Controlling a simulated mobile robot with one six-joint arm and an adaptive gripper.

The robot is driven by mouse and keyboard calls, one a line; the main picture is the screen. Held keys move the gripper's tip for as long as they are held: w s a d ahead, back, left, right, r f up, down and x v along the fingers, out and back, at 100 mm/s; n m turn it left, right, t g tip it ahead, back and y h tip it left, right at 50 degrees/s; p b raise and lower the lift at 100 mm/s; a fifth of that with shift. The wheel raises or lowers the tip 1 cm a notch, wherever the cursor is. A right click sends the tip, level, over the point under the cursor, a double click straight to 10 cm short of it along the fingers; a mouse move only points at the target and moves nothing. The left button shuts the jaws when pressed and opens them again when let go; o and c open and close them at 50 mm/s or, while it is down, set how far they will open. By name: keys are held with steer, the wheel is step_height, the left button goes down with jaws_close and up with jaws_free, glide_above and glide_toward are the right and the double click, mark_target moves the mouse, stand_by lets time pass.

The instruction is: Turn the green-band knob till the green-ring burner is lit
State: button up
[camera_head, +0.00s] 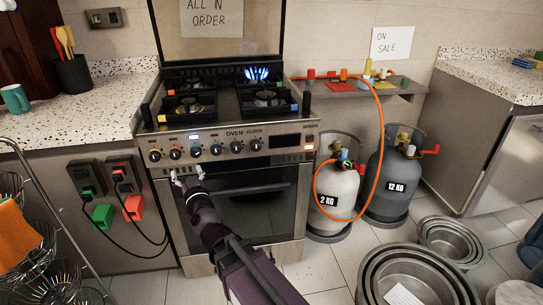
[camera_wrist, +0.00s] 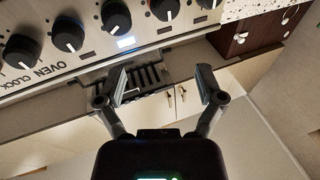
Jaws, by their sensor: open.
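A row of dark knobs runs along the front of the steel stove (camera_head: 230,131). The back right burner (camera_head: 257,74) burns blue. My gripper (camera_head: 187,176) is open and empty, just below the left knobs and apart from them. Its spread fingers show in the wrist view (camera_wrist: 163,85).
An oven handle (camera_head: 243,188) crosses the door near my gripper. An orange hose (camera_head: 380,120) loops to a white gas cylinder (camera_head: 336,185), with a grey one (camera_head: 391,180) beside it. Metal pots (camera_head: 415,275) stand on the floor at right. Sockets with plugs (camera_head: 103,190) are at left.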

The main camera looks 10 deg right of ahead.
steer(key=s+d+r+g+h+p, duration=0.1)
steer(key=s+d+r+g+p, duration=0.1)
steer(key=s+d+g+p, duration=0.2)
steer(key=s+d+r+g+h+p, duration=0.2)
steer(key=d+g+p, duration=0.5)
steer(key=d+p, duration=0.4)
steer(key=s+d+r+m+g+h+p, duration=0.1)
steer(key=s+d+r+g+p, duration=0.3)
steer(key=p, duration=1)
steer(key=shift+s+d+g, duration=1.15)
steer(key=shift+d+g, duration=0.05)
steer(key=shift+d, duration=0.5)
steer(key=shift+r, duration=0.1)
steer(key=shift+m+g+h, duration=0.6)
steer(key=shift+g, duration=0.3)
steer(key=s+d+r+p, duration=0.2)
steer(key=s+d, duration=0.1)
steer(key=shift+d+r+p, duration=0.1)
steer(key=shift+r+p, duration=0.2)
steer(key=shift+p, duration=0.05)
stand_by(1.8)
